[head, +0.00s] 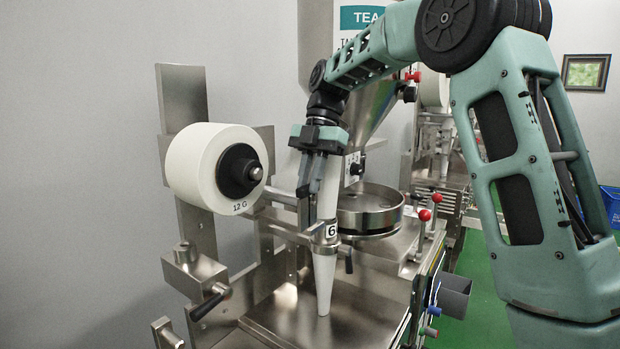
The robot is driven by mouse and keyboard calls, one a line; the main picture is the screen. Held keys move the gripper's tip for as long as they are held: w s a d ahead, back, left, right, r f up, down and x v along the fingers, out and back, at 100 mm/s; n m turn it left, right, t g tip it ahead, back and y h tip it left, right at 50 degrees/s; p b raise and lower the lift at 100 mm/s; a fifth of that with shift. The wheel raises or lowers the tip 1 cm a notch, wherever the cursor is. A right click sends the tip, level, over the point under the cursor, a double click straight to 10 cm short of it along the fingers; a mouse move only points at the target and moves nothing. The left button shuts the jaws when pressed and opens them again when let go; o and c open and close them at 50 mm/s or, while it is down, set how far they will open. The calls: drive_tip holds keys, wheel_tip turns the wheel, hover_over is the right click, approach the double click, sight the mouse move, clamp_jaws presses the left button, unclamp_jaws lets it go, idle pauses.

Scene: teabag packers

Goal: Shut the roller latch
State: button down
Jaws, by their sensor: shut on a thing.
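My gripper (308,226) points down beside the white forming tube (325,275) marked 6. Its fingers are shut on a small metal part at the bracket beside the tube, apparently the roller latch. The fingers hide most of this part, so I cannot tell its exact shape or how far it is closed. A dark lever (348,260) sticks out just right of the tube's collar. The large white paper roll (215,168), labelled 12 G, is on its black hub to the left of my gripper.
A steel block with a black handle (210,302) stands at the lower left. A round steel pan (370,210) sits behind the tube. Red-knobbed levers (425,214) stand to the right. The steel plate (365,300) around the tube's foot is bare.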

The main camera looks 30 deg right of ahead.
drive_tip(key=shift+r, duration=0.1)
drive_tip(key=c, duration=1.4)
unclamp_jaws()
drive_tip(key=shift+o, duration=0.2)
drive_tip(key=p+v, duration=0.4)
drive_tip(key=v, duration=1.3)
drive_tip(key=shift+r, duration=0.2)
